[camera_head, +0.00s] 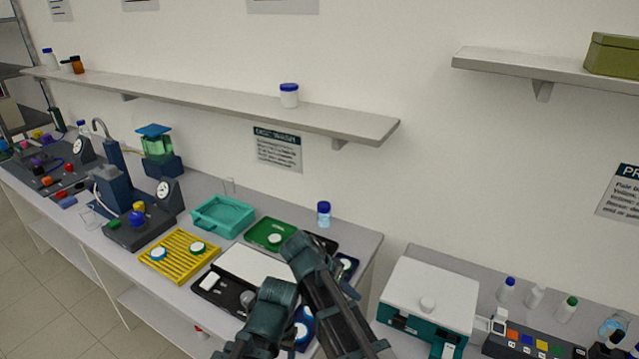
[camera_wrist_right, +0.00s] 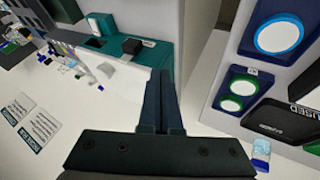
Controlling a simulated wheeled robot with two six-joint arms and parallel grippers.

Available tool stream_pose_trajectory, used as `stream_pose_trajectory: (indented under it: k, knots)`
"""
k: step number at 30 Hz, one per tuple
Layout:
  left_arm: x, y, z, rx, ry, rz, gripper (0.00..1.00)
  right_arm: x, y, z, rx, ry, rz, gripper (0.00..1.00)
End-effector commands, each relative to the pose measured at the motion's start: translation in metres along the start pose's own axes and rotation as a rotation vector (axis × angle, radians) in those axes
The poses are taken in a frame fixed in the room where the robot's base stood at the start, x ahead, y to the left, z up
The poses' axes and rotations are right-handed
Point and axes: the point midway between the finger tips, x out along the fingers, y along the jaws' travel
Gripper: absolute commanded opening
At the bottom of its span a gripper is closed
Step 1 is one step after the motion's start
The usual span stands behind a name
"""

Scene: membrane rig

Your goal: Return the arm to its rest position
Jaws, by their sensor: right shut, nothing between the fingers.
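My right arm (camera_head: 330,295) comes up from the bottom of the head view, bent, in front of the right end of the bench. It covers part of the bench's front right corner. My right gripper (camera_wrist_right: 161,98) shows in the right wrist view with its two dark fingers together and nothing between them. Its fingertips cannot be picked out clearly in the head view. No object is seen touching the fingers. My left gripper is not in view.
The long bench holds a yellow rack (camera_head: 179,257), a teal tray (camera_head: 222,215), a green tray (camera_head: 268,234) and a blue-capped bottle (camera_head: 323,214). A white-and-teal box (camera_head: 430,293) stands on the right-hand table. A gap separates the two tables. Shelves (camera_head: 215,103) run above.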

Motion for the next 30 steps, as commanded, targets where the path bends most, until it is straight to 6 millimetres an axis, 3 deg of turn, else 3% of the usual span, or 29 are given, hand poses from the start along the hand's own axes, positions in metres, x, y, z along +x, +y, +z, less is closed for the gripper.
stream_pose_trajectory:
  k: [7, 13, 25, 30]
  knots:
    - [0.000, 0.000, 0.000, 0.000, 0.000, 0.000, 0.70, 0.034, 0.030, 0.024, -0.243, -0.149, -0.162, 0.00]
    - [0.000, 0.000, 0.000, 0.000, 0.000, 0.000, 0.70, 0.047, 0.044, 0.042, -0.434, -0.215, -0.344, 0.00]
    - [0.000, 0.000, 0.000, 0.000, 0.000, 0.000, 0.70, 0.052, 0.061, 0.064, -0.650, -0.204, -0.624, 0.00]
    - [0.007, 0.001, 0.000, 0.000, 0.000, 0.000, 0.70, 0.040, 0.043, 0.088, -0.736, -0.201, -0.605, 0.00]
